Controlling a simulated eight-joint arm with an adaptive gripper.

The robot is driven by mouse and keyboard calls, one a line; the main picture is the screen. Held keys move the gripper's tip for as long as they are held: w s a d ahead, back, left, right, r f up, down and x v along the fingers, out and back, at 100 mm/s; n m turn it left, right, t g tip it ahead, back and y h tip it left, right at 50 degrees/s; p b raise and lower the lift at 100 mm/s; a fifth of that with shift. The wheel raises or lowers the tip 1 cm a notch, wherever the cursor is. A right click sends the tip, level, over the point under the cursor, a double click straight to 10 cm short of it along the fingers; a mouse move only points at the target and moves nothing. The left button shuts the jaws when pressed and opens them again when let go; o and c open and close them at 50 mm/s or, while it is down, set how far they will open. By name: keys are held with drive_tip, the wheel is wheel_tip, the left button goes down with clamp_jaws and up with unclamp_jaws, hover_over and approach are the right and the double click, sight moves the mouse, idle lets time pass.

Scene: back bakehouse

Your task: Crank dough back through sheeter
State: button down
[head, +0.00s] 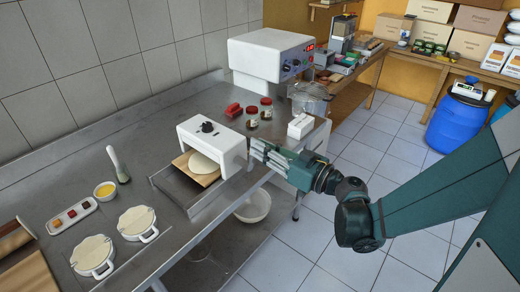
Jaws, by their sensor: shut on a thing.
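The sheeter (224,143) is a white box with a black knob on top, standing on the steel counter. The far side of the sheeter is hidden.
A large white machine (270,56) and red-lidded jars (252,122) stand behind. A white bowl (254,206) sits below the counter.

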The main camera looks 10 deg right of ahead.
drive_tip(key=w+d+f+m+b, duration=0.2)
drive_tip(key=f+m, duration=0.3)
drive_tip(key=m, duration=0.3)
drive_tip(key=w+d+f+m+b, duration=0.1)
drive_tip(key=w+d+f+m, duration=0.2)
drive_tip(key=f+m, duration=0.3)
drive_tip(key=shift+f+m+b, duration=0.2)
drive_tip(key=shift+m+b, duration=0.2)
drive_tip(key=shift+m, duration=1)
drive_tip(key=shift+s, duration=0.1)
drive_tip(key=shift+a, duration=0.1)
drive_tip(key=c, duration=2.2)
unclamp_jaws()
drive_tip(key=shift+c, duration=0.2)
drive_tip(key=shift+r, duration=0.2)
